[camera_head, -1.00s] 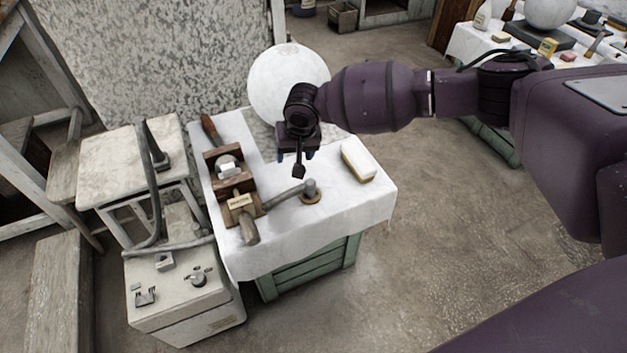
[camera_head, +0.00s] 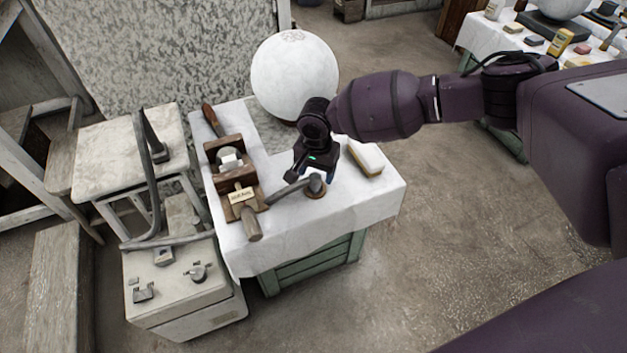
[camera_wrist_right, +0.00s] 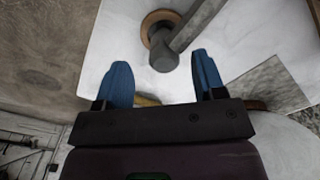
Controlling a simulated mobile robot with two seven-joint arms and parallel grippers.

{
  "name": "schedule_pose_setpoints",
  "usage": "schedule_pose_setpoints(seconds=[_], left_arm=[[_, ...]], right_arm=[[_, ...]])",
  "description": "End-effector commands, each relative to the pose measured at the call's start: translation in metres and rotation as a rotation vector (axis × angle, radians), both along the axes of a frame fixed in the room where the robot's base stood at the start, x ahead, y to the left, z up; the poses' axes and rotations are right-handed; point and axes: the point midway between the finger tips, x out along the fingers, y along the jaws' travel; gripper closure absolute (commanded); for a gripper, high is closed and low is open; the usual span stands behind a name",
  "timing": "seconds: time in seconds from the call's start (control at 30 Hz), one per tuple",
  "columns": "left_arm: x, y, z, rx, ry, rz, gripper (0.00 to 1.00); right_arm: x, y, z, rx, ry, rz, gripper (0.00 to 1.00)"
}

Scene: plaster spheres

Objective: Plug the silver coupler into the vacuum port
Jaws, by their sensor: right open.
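A grey cylindrical end (camera_head: 316,184), which looks like the silver coupler, stands on a round brown base on the white-covered table. A grey hose (camera_head: 287,194) runs from it to the left. In the right wrist view the coupler (camera_wrist_right: 163,58) lies beyond and between the fingertips, with the hose rising to the right. My right gripper (camera_head: 313,174) is just above it, pointing down; its blue fingers (camera_wrist_right: 161,62) are apart and hold nothing. I cannot clearly identify the vacuum port; a wooden block with a small label (camera_head: 242,196) stands left of the coupler. My left gripper is out of view.
A large white sphere (camera_head: 294,76) stands behind the gripper. A pale brush or block (camera_head: 366,158) lies to its right. A white box with knobs (camera_head: 185,285) and a thick grey hose (camera_head: 150,185) stands left of the table. The table's front right corner is clear.

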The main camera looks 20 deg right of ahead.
Motion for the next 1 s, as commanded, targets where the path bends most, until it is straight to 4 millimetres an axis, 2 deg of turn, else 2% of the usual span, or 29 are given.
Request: schedule_pose_setpoints(seconds=[0.27,0.4,0.57,0.73,1.0], left_arm=[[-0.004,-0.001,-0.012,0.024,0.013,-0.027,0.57],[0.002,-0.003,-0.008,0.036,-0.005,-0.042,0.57],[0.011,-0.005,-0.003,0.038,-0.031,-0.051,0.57],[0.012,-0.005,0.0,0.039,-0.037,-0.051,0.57],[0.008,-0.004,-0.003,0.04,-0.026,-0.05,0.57]], right_arm=[[0.003,0.0,-0.038,-0.001,0.006,0.002,0.37],[0.004,0.001,-0.05,0.0,0.003,0.001,0.37],[0.005,0.001,-0.051,0.002,-0.004,0.001,0.37],[0.006,0.001,-0.049,0.001,-0.006,0.001,0.37],[0.005,0.001,-0.05,0.001,-0.005,0.001,0.76]])
